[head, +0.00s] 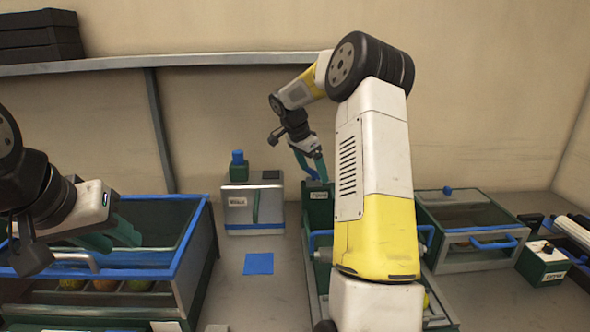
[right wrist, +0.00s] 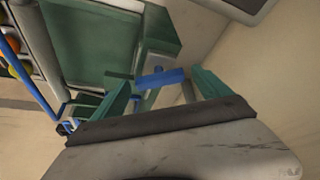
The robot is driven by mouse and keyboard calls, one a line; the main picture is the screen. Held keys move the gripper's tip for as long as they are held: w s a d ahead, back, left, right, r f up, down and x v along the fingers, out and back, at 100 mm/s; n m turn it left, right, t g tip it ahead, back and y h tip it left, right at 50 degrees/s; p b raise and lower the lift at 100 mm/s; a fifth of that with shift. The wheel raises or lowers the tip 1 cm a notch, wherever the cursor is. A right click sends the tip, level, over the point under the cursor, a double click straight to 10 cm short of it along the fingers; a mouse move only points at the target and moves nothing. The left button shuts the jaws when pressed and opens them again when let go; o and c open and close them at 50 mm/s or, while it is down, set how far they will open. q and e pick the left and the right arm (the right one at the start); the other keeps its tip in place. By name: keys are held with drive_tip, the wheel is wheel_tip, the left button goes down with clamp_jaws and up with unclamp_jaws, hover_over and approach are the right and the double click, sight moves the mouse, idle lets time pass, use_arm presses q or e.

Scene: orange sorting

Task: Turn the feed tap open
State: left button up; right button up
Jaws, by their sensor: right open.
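The feed tap has a blue bar handle (right wrist: 162,78), seen in the right wrist view on a small grey mount at the end of a green housing. My left gripper (head: 122,242) is open and empty over the blue-rimmed crate.
The blue-rimmed crate (head: 205,225) holds several fruits in a lower row. A grey labelled box (head: 238,205) with a blue-capped green bottle (head: 238,166) stands left of the feed box. A blue square (head: 258,264) lies on the bench. A lidded bin (head: 470,220) is at right.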

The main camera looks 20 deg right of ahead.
drive_tip(key=shift+c, duration=0.2)
drive_tip(key=c, duration=1.3)
drive_tip(key=shift+n, duration=0.3)
drive_tip(key=n+t, duration=0.1)
drive_tip(key=n, duration=0.1)
drive_tip(key=n+t+y, duration=0.1)
drive_tip(key=n, duration=0.2)
drive_tip(key=shift+s+d+r+n, duration=0.1)
drive_tip(key=shift+s+d+n, duration=0.05)
drive_tip(key=shift+n, duration=0.15)
drive_tip(key=n+y, duration=0.1)
drive_tip(key=n, duration=0.1)
drive_tip(key=n+t+y, duration=0.1)
drive_tip(key=n, duration=0.2)
drive_tip(key=shift+d+n, duration=0.1)
drive_tip(key=shift+n, duration=0.2)
drive_tip(key=o, duration=1.3)
drive_tip(key=shift+o, duration=0.2)
